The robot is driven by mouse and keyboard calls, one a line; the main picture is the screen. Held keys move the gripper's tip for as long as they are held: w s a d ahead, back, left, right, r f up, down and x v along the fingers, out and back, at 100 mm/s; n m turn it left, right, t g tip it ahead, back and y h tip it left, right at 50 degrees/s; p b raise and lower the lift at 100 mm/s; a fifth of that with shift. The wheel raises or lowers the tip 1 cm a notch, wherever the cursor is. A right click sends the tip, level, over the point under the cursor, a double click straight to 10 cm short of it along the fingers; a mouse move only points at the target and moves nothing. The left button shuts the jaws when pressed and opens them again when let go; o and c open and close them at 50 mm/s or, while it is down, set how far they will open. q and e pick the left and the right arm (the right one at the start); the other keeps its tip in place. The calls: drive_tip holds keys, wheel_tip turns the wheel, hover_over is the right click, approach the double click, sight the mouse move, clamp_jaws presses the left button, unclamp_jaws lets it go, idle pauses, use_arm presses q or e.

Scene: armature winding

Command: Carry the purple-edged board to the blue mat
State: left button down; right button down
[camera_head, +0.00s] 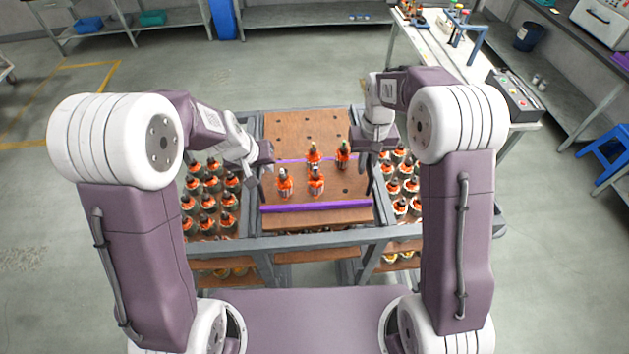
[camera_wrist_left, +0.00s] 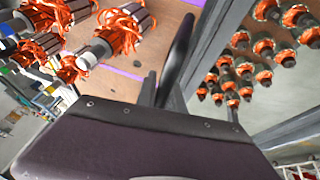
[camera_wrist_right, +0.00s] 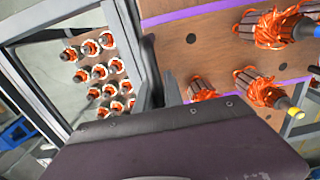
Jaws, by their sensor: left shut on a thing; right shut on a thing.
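The purple-edged board (camera_head: 320,207) is brown with purple strips along its near and far edges. It carries several orange-wound armatures (camera_head: 316,182) standing upright in its middle. My left gripper (camera_head: 266,163) is shut on the board's left side. The board also shows in the left wrist view (camera_wrist_left: 168,38). My right gripper (camera_head: 377,168) is shut on its right side, and the board also shows in the right wrist view (camera_wrist_right: 212,58). The exact finger contact is hard to see. I cannot make out a blue mat.
A grey-framed rack (camera_head: 330,240) surrounds the board, with more armatures to the left (camera_head: 208,203) and right (camera_head: 403,187). A plain brown board (camera_head: 290,127) with holes lies behind. A white workbench (camera_head: 440,50) stands at the back right, a blue stool (camera_head: 610,145) at the right.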

sight(369, 156)
use_arm(q)
drive_tip(key=shift+w+r, duration=0.1)
drive_tip(key=shift+r, duration=0.1)
use_arm(e)
drive_tip(key=shift+r, duration=0.2)
idle(0.5)
